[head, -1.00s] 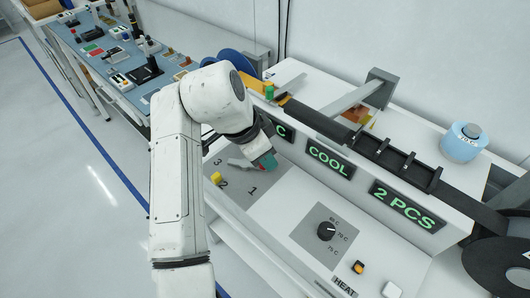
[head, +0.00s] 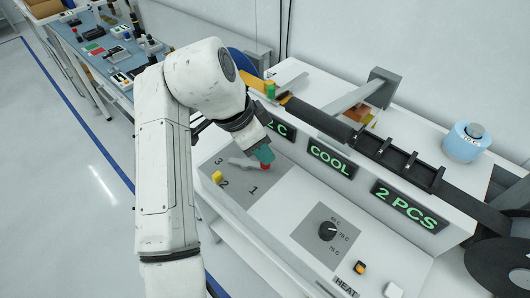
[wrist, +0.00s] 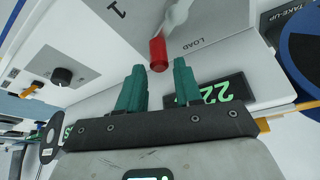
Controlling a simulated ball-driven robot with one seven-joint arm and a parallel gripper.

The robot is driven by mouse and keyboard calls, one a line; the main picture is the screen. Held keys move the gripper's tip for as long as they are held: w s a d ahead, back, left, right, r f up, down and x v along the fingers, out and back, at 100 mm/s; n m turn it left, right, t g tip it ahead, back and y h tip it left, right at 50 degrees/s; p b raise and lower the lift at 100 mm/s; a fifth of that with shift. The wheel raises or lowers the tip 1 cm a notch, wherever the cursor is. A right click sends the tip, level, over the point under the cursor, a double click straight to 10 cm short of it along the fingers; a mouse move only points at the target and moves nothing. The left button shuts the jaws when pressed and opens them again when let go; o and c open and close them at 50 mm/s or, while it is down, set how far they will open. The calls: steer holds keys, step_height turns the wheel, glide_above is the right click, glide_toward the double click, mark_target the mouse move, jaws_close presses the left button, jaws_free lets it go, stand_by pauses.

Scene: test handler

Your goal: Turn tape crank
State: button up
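The tape crank has a grey arm (head: 243,162) and a red grip (head: 265,167) on the white machine top, over the grey panel marked 1, 2 and 3. In the wrist view the red grip (wrist: 158,53) stands just beyond my gripper's fingertips, in line with the gap between them. The grey crank arm (wrist: 177,15) runs off the top of that view. My gripper (wrist: 157,72) is open, with teal fingers apart and nothing clasped. In the head view its teal fingertips (head: 265,154) overlap the grip, so contact there cannot be told.
A small yellow block (head: 216,177) lies on the grey panel near 2. Lit displays, such as COOL (head: 331,161), line the raised face close behind my gripper. A black dial (head: 327,231) stands to the right. A blue-white roll (head: 462,141) sits at the back right.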

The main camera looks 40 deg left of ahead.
steer(key=v, duration=0.7)
steer(key=shift+s+a+r, duration=0.1)
